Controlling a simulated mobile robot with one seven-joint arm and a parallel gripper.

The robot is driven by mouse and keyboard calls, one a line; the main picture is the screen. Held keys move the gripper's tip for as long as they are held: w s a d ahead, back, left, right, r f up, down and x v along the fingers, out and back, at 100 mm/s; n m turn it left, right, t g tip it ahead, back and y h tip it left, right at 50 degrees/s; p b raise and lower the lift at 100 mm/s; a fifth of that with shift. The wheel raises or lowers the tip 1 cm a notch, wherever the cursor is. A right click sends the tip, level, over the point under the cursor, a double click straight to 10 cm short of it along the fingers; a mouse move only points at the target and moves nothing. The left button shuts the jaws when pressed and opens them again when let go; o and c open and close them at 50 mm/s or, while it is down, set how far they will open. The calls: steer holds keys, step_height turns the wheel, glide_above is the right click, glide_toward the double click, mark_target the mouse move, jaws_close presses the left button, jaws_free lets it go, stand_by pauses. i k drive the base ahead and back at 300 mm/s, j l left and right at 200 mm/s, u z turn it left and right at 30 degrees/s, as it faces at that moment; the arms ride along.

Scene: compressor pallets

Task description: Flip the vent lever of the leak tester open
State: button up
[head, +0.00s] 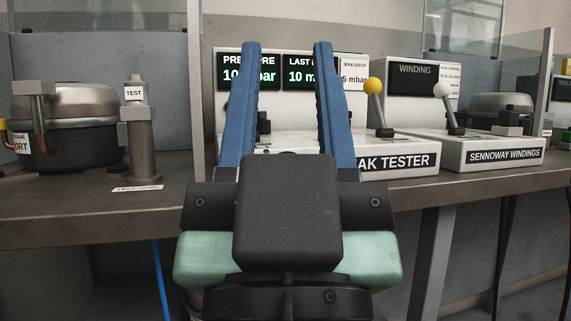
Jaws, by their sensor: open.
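The leak tester (397,162) is a white box on the bench, with a raised back panel carrying green-lit displays. A lever with a yellow ball knob (374,86) stands on its right part, tilted a little to the left at the top. Which lever is the vent lever is not labelled in view. My gripper (284,48) is in front of the tester. Its two blue fingers are wide apart and empty, left of the yellow-knobbed lever and not seen touching it. The fingers and gripper body hide much of the tester's middle and front.
A second white box labelled Sennoway Windings (503,156), with a white-knobbed lever (442,91), stands to the right. A grey post marked Test (140,135) and a dark compressor (70,125) stand to the left. The bench's front edge (90,232) runs across behind my gripper.

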mark_target(372, 87)
steer(key=i+l, duration=0.5)
steer(key=l+u, duration=0.3)
steer(key=l, duration=0.2)
steer(key=l+u, duration=0.3)
steer(key=l, duration=0.2)
